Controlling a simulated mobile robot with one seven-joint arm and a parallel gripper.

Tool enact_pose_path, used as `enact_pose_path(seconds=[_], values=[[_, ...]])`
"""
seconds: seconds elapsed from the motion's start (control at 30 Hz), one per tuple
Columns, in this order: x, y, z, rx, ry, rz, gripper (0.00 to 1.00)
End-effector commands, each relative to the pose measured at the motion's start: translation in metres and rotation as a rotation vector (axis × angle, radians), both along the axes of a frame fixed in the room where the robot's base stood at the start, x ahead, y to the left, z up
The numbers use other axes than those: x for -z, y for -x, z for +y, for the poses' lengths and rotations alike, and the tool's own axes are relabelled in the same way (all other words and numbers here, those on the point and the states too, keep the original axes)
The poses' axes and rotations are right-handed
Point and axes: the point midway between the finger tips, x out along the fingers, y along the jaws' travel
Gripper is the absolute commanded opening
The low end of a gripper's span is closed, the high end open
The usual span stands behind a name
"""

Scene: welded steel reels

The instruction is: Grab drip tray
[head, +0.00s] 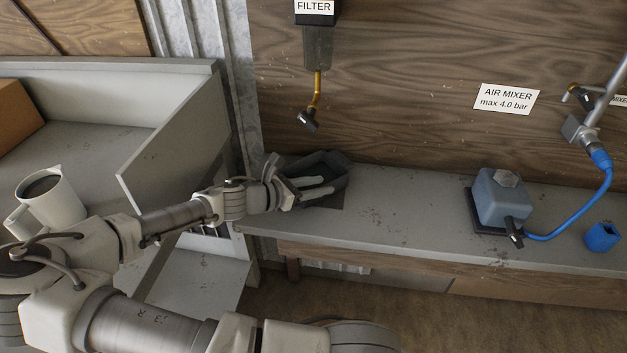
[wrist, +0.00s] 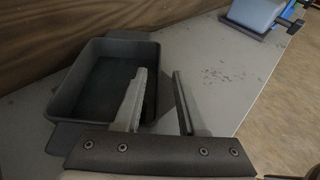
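The drip tray (head: 318,161) is a dark grey open box on the grey bench, against the wooden wall below the filter. In the wrist view the tray (wrist: 92,78) looks empty, with a tab at its near left. My gripper (head: 327,185) is at the tray, its two pale fingers apart with nothing between them that I can see gripped. In the wrist view my gripper (wrist: 160,72) has its left finger across the tray's right side and its right finger over bare bench. The left finger hides part of that wall. I cannot tell whether either finger touches the tray.
The filter (head: 317,45) with its brass pipe and drain valve (head: 308,120) hangs above the tray. A blue-grey box (head: 502,200) with a blue hose and a blue cup (head: 601,237) stand to the right. A mug (head: 50,200) is at left. The bench between is clear.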

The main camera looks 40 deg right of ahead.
Motion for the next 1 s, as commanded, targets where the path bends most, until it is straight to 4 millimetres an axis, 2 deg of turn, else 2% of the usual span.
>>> enact_pose_path(seconds=[0.03, 0.2, 0.47, 0.57, 0.7, 1.0], values=[[0.007, 0.001, -0.009, 0.004, 0.002, 0.002, 0.40], [0.012, 0.001, -0.026, 0.001, 0.001, 0.000, 0.40], [0.012, 0.001, -0.029, 0.000, 0.000, 0.001, 0.40], [0.012, 0.001, -0.029, 0.000, 0.000, 0.001, 0.26], [0.012, 0.001, -0.029, 0.000, 0.000, 0.000, 0.00], [0.012, 0.001, -0.029, 0.000, 0.000, 0.000, 0.00]])
